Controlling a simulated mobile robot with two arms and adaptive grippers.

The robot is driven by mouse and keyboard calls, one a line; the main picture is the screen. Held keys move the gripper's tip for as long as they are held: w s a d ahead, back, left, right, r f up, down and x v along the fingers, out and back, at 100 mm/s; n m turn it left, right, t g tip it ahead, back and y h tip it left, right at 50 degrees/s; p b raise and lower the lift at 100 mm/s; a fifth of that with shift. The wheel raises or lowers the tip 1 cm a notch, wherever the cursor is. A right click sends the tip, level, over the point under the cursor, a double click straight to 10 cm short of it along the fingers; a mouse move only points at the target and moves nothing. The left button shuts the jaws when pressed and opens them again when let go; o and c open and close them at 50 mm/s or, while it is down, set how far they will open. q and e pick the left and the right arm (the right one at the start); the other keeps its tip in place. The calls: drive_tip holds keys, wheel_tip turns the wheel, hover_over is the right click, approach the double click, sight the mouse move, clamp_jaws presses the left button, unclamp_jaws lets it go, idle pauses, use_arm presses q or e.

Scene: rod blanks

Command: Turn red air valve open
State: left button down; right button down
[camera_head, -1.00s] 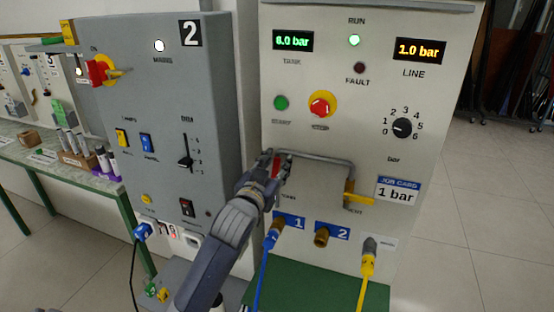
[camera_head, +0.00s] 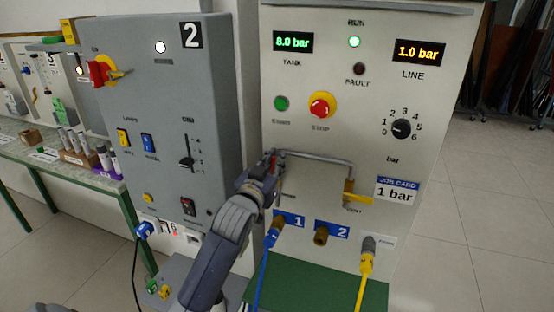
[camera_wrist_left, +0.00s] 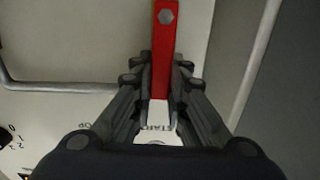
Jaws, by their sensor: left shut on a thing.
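The red air valve handle (camera_wrist_left: 165,50) is a flat bar with a hex bolt at its far end. It runs straight up and down in the left wrist view. My left gripper (camera_wrist_left: 161,72) is shut on it, one finger on each side. In the head view my left gripper (camera_head: 270,164) is at the left end of the grey pipe (camera_head: 315,156) on the light panel. The gripper hides most of the handle and the valve body there. My right gripper is not in view.
A yellow-handled valve (camera_head: 352,196) is at the pipe's right end. Below are a blue hose (camera_head: 262,268), a brass port (camera_head: 321,236) and a yellow hose (camera_head: 363,285). A red stop button (camera_head: 321,105) is above. The grey cabinet (camera_head: 224,120) stands close on the left.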

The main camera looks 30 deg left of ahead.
use_arm(q)
drive_tip(key=shift+a+n, duration=0.15)
drive_tip(key=shift+n, duration=0.25)
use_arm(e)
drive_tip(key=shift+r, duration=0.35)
use_arm(q)
drive_tip(key=c, duration=1.6)
unclamp_jaws()
drive_tip(key=shift+o, duration=0.2)
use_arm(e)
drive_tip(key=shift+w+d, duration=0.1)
use_arm(q)
drive_tip(key=shift+s, duration=0.15)
drive_tip(key=v, duration=1.1)
drive_tip(key=shift+s, duration=0.4)
